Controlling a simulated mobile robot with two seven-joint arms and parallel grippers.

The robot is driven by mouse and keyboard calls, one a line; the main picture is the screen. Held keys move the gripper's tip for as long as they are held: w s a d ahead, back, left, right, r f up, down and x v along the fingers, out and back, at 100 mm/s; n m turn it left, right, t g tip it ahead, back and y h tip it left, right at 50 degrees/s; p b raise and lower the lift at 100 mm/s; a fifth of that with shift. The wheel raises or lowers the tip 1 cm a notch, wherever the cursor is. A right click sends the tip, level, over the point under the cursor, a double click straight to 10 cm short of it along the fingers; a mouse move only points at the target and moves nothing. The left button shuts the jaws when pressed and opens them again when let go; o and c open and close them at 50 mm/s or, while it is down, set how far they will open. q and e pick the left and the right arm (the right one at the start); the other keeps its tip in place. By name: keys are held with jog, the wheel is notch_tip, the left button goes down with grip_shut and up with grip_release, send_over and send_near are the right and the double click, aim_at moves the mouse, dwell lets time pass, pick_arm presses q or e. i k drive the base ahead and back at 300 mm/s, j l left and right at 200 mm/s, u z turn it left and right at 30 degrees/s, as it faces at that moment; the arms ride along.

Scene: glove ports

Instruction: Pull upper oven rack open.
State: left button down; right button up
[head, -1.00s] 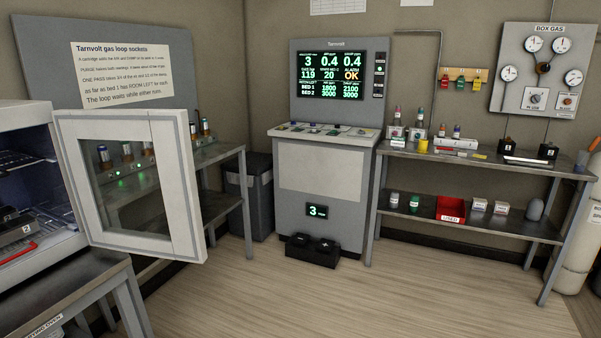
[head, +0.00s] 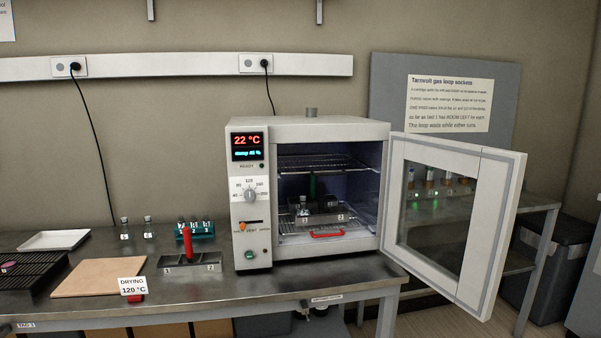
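The drying oven (head: 310,128) stands on the metal bench with its glass door (head: 495,225) swung wide open to the right. The upper oven rack (head: 318,163) is a wire shelf high in the chamber. It looks pushed in and bare. The lower rack (head: 290,240) has a red handle (head: 327,234) at its front. A grey holder (head: 322,217) with small vials and a dark green upright part sits above the lower rack. Neither of my grippers is in view.
Left of the oven are a holder with a red handle (head: 187,244), vials (head: 147,228), a tan board (head: 100,277), a white tray (head: 54,240) and a "DRYING 120 °C" sign (head: 132,286). The open door blocks the right side. The oven front is clear.

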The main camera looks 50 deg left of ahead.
aim_at(319, 164)
jog(key=u, duration=1.15)
